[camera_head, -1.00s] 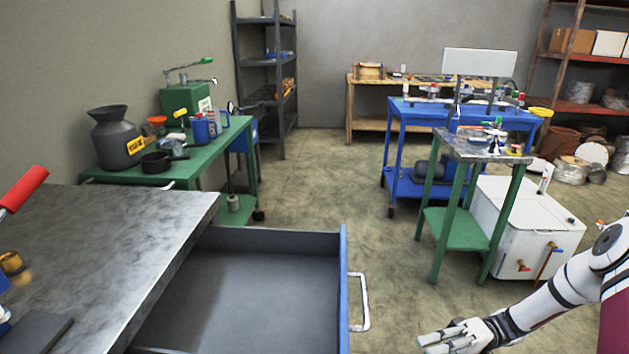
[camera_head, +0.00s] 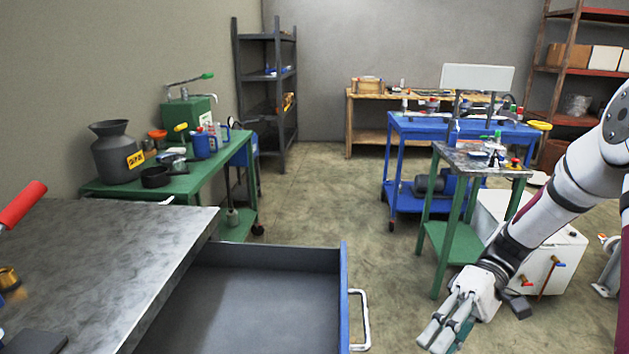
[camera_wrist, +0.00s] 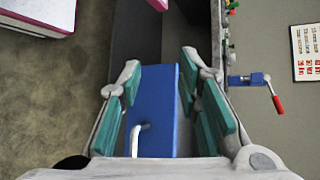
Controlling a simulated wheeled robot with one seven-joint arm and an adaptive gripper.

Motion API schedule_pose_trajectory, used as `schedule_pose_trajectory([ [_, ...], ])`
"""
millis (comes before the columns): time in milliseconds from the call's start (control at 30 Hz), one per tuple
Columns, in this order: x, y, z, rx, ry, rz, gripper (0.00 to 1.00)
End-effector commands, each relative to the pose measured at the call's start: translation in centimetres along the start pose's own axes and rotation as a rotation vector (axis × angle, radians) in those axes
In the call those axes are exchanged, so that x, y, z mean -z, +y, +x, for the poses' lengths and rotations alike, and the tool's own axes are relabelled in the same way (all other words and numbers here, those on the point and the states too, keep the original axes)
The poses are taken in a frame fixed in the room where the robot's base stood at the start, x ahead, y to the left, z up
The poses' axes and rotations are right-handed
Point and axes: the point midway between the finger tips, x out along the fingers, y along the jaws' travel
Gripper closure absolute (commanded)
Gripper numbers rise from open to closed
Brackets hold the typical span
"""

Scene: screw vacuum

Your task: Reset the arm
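My gripper (camera_head: 447,325) hangs in the air to the right of the open drawer in the head view, apart from the drawer's handle and holding nothing. In the wrist view my gripper (camera_wrist: 165,105) shows its green finger pads spread wide with nothing between them. Behind the gap lies the blue drawer front (camera_wrist: 158,95) with its white handle (camera_wrist: 138,135). In the head view the drawer (camera_head: 245,300) is pulled out and its visible inside is empty. Its handle (camera_head: 362,320) is clear of my fingers.
The metal worktop (camera_head: 110,245) is at the left. A small green-legged table (camera_head: 470,160) and a white box (camera_head: 560,245) stand close behind my arm. A blue cart (camera_head: 400,160) is farther back. The floor (camera_head: 330,200) in the middle is free.

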Motion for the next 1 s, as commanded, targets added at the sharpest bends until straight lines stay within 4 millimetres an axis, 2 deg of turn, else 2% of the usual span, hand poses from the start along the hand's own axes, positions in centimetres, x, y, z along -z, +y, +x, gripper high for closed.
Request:
schedule_pose_trajectory([
  [33,-0.6,-1.3,0.0,-0.061,-0.007,0.019,0.69],
  [200,-2.8,-4.5,0.4,-0.251,-0.009,0.101,0.69],
  [500,-7.2,-9.1,1.7,-0.562,0.069,0.213,0.69],
  [800,-11.9,-11.9,3.6,-0.819,0.241,0.278,0.69],
  [1000,-14.8,-12.6,4.9,-0.945,0.393,0.296,0.69],
])
